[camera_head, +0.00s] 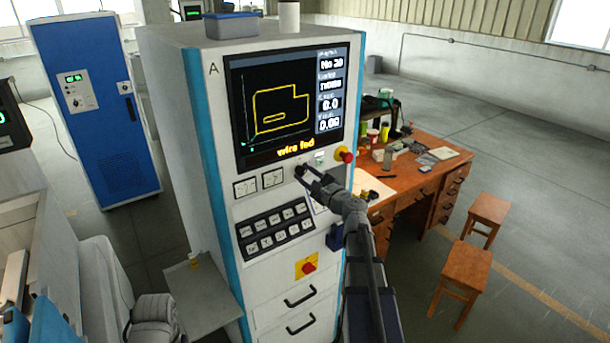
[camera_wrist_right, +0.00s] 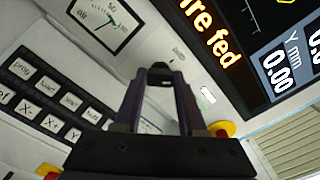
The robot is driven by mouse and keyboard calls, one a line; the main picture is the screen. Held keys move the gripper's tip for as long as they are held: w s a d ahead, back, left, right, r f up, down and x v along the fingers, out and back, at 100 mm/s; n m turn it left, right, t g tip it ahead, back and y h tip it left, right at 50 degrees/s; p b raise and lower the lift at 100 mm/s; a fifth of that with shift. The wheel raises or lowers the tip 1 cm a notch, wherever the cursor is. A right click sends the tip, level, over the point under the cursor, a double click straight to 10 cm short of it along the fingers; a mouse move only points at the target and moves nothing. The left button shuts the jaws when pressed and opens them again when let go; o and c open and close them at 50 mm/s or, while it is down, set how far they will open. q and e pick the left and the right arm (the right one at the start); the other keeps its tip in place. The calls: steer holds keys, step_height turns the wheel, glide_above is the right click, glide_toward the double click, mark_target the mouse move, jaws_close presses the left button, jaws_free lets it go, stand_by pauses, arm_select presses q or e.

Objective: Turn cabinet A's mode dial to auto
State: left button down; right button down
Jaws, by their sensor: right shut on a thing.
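Cabinet A (camera_head: 180,110) is a tall white cabinet with blue edges, the letter A at its top left and a screen (camera_head: 285,105) reading "wire fed". My right gripper (camera_head: 302,171) reaches in from the lower right, its fingertips on the front panel just below the screen. In the right wrist view the two fingers (camera_wrist_right: 161,78) are shut on a small dark knob (camera_wrist_right: 161,84), which looks like the mode dial. The fingers hide most of it, so its pointing direction cannot be read. Small print above it is too blurred to read. My left gripper is not in view.
Close by on the panel are two gauges (camera_head: 259,183), a black keypad (camera_head: 275,230), a red mushroom button (camera_head: 345,155) and a red-on-yellow switch (camera_head: 308,266). A wooden desk (camera_head: 420,180) with clutter and two stools (camera_head: 462,270) stand to the right. A blue cabinet (camera_head: 95,110) stands behind left.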

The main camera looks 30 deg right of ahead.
steer(key=n, duration=0.4)
steer(key=shift+n, duration=2.8)
steer(key=shift+c, duration=2.4)
jaws_free()
steer(key=shift+s, duration=0.1)
steer(key=s, duration=0.7)
steer(key=shift+s+d, duration=0.25)
steer(key=shift+s, duration=0.05)
